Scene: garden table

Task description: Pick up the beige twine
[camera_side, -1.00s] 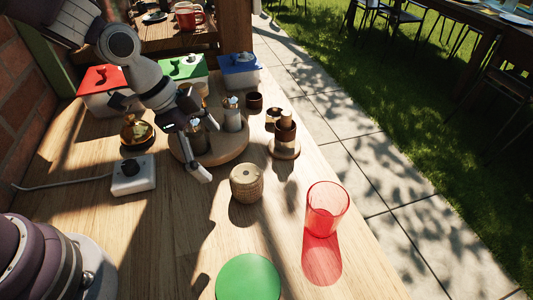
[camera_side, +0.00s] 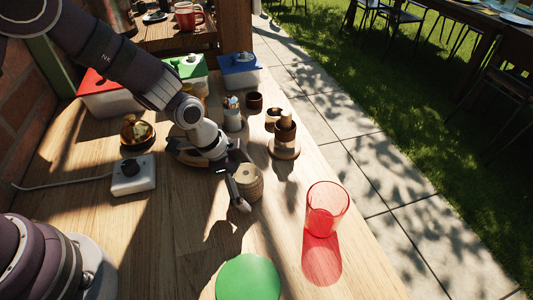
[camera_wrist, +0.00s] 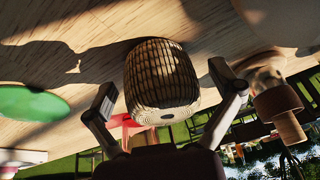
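The beige twine (camera_side: 249,182) is a squat ribbed spool standing upright on the wooden table. It fills the middle of the wrist view (camera_wrist: 162,85). My gripper (camera_side: 238,184) is low over the table beside the twine, with its near finger in front of it in the side view. In the wrist view my gripper (camera_wrist: 165,82) is open, one finger on each side of the twine, with a visible gap on both sides. Its far finger is mostly hidden in the side view.
A red translucent cup (camera_side: 326,209) stands to the right and a green disc (camera_side: 248,278) lies in front. Stacked brown wooden pieces (camera_side: 285,137) stand behind the twine. A white box with a black knob (camera_side: 132,175) is at left. Lidded containers (camera_side: 240,71) line the back.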

